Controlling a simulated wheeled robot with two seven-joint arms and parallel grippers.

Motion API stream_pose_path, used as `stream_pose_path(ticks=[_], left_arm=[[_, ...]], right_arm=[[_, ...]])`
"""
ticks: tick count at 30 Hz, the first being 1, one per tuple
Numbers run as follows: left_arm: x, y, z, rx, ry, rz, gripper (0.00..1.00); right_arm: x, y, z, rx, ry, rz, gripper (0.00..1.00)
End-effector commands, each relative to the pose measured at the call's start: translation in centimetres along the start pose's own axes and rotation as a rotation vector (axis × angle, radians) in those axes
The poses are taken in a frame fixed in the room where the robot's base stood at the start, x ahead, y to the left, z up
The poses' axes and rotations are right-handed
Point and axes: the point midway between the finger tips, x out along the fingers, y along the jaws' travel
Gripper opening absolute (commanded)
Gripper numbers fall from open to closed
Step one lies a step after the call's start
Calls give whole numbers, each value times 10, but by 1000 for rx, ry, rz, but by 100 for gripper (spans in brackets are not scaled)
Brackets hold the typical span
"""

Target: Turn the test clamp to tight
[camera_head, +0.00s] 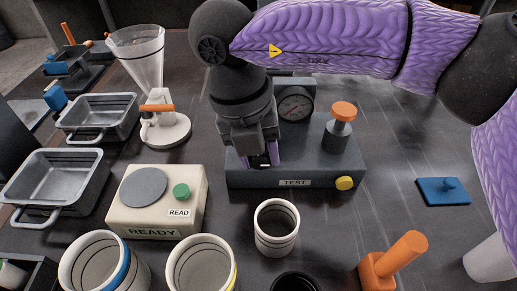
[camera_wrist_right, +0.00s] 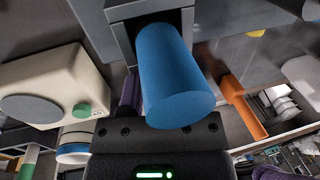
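The grey test unit (camera_head: 300,178) carries a TEST label, a round gauge (camera_head: 295,105), an orange-topped post (camera_head: 342,125) and a yellow knob (camera_head: 344,183). My right gripper (camera_head: 262,163) points down over the left part of this unit and hides what is beneath it. In the right wrist view, a blue cylindrical handle (camera_wrist_right: 178,80) stands out of a grey frame, close in front of the gripper. A purple finger (camera_wrist_right: 129,95) lies along its left side; the other finger is hidden there. Whether the fingers press on the handle does not show. My left gripper is out of view.
A cream READY box (camera_head: 155,200) with a green button stands left of the unit. White cups (camera_head: 277,228) stand in front. An orange handle (camera_head: 395,262) and a blue plate (camera_head: 447,191) lie right. A funnel stand (camera_head: 165,130) and metal trays (camera_head: 55,185) are at left.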

Motion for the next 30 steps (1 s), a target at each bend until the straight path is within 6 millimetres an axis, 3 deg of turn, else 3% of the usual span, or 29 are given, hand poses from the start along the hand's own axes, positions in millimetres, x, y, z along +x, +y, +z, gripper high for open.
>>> stream_pose_path(ticks=[1,3,14,30], left_arm=[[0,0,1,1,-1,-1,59],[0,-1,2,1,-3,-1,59],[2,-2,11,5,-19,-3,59],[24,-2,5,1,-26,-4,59]], right_arm=[[0,0,0,0,0,0,11],[0,0,0,0,0,0,0],[1,-1,0,0,1,55,0],[3,-6,1,3,0,435,0]])
